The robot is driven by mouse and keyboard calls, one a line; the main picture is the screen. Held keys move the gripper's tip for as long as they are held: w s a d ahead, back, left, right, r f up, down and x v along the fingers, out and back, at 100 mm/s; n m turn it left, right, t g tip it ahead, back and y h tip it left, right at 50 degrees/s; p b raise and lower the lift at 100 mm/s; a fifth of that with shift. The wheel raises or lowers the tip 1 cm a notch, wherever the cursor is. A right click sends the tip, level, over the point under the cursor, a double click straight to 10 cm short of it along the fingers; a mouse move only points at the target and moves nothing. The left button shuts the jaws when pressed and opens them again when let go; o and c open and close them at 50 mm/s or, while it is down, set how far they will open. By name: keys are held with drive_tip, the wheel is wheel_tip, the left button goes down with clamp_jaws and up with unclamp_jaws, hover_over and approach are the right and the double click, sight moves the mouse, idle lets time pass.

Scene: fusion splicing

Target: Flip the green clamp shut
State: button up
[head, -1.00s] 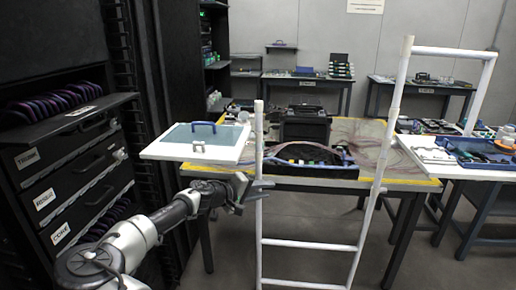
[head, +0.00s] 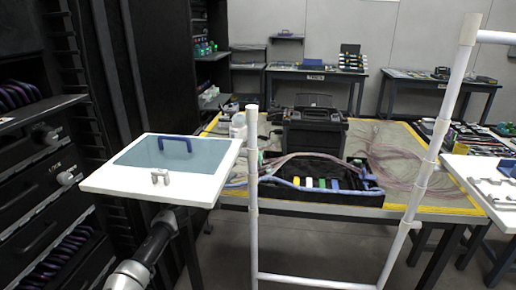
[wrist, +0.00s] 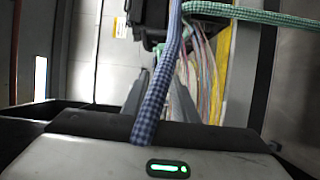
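A black tray (head: 345,197) on the table holds a row of small coloured blocks, which look like clamps. In the head view my gripper is hidden behind the white board. In the wrist view my gripper (wrist: 157,88) shows two grey fingers apart, with a blue checkered cable (wrist: 158,85) crossing in front of them. I cannot tell whether the cable lies between the fingers. No clamp is visible there.
A white board with a blue-grey panel (head: 150,155) sits above my arm. White pipe posts (head: 253,190) stand in front of the table (head: 230,200). A black case (head: 312,130) stands behind the tray. Clear cables spread over the tabletop. A black rack is at left.

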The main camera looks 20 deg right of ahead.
drive_tip(key=b+x, duration=0.3)
drive_tip(key=x, duration=1.4)
drive_tip(key=shift+w+d+r, duration=0.1)
drive_tip(key=shift+w+d, duration=0.05)
drive_tip(key=shift+w, duration=0.15)
